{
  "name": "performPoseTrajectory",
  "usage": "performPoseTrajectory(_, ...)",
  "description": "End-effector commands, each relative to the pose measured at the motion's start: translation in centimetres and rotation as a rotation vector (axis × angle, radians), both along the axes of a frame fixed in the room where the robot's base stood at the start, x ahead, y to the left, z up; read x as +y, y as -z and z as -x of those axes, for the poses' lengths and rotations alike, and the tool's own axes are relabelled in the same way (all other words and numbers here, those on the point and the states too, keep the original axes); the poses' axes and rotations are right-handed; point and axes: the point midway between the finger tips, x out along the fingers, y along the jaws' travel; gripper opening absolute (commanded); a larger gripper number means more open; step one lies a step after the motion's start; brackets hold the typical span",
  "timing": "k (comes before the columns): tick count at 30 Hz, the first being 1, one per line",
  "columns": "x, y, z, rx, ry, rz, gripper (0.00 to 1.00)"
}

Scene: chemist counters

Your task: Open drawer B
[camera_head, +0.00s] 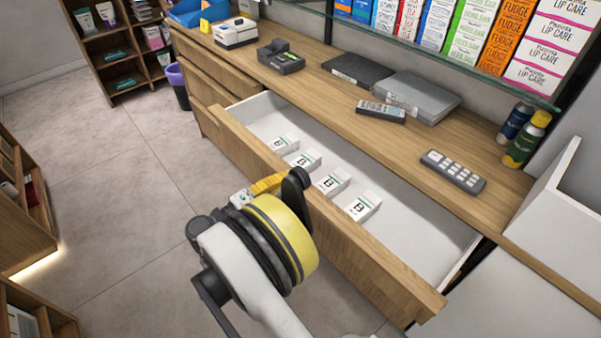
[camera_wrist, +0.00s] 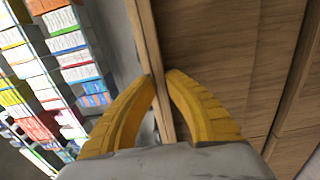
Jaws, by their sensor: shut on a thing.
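Drawer B (camera_head: 372,258) stands pulled out from the wooden counter, and its white inside shows. Several small white boxes marked B (camera_head: 332,182) lie in a row in it. My gripper (camera_head: 268,184) is at the drawer's front panel, near its middle. In the wrist view, my yellow gripper fingers (camera_wrist: 158,76) sit on either side of the panel's top edge (camera_wrist: 149,42), shut on it. The exact contact at the fingertips is partly hidden by my wrist in the head view.
The counter top (camera_head: 310,90) holds a card terminal (camera_head: 280,57), a grey laptop-like device (camera_head: 418,96), a keypad (camera_head: 453,171) and spray bottles (camera_head: 527,138). Shelves stand at the left (camera_head: 20,215) and back left (camera_head: 108,55). The floor (camera_head: 100,165) between is clear.

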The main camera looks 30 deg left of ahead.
Motion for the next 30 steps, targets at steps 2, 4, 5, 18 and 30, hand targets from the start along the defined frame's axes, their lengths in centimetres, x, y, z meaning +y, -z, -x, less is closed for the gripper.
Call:
performPoseTrajectory(2, 0.3, 0.0, 0.7, 0.0, 0.0, 0.0, 0.0)
performPoseTrajectory(4, 0.4, 0.0, 1.0, 0.0, 0.001, 0.0, 0.0)
performPoseTrajectory(5, 0.4, 0.0, 1.1, 0.0, 0.001, 0.0, 0.0)
performPoseTrajectory(18, 0.6, 0.0, 1.4, 0.0, 0.001, 0.0, 0.0)
performPoseTrajectory(30, 0.7, 0.0, 1.7, 0.0, -0.001, 0.0, 0.25)
